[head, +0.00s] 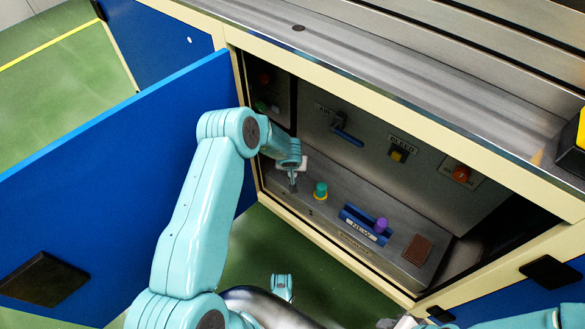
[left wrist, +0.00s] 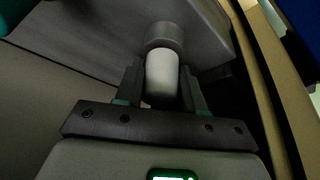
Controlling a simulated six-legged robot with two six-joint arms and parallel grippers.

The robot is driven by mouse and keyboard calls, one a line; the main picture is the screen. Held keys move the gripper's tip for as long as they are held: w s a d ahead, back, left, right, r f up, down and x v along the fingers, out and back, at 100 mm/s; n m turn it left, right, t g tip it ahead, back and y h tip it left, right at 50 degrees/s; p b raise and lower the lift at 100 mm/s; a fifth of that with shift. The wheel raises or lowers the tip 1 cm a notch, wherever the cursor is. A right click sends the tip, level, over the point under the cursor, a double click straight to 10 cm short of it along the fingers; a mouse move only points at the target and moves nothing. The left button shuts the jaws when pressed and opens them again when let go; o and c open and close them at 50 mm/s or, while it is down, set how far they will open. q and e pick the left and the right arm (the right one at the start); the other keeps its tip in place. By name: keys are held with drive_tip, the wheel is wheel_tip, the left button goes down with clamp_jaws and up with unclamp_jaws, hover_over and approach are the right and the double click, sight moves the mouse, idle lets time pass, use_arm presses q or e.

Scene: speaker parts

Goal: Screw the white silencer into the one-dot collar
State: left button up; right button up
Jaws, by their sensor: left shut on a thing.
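My left gripper (left wrist: 162,95) is shut on the white silencer (left wrist: 161,75), with one finger on each side of it. In the left wrist view the silencer's far end meets a grey round collar (left wrist: 165,36) on the grey block. I cannot tell how deep it sits, and no dots are legible on the collar. In the head view my left gripper (head: 293,182) reaches into the open cabinet at the left end of the grey ledge, where it largely hides the silencer and collar.
On the ledge (head: 340,215) stand a green silencer in a yellow-ringed collar (head: 320,195), a blue NEW tray (head: 352,213) holding a purple piece (head: 381,225), and a brown pad (head: 418,250). The blue door (head: 110,190) stands open at left. A blue lever (head: 347,136) and knobs line the back panel.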

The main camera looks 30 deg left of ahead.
use_arm(q)
drive_tip(key=m, duration=0.1)
drive_tip(key=m+h, duration=0.1)
drive_tip(key=m, duration=0.1)
drive_tip(key=m+h, duration=0.1)
drive_tip(key=m, duration=0.1)
drive_tip(key=shift+w+d+t, duration=0.1)
drive_tip(key=shift+d+t, duration=0.15)
drive_tip(key=shift+t, duration=0.05)
drive_tip(key=o, duration=0.6)
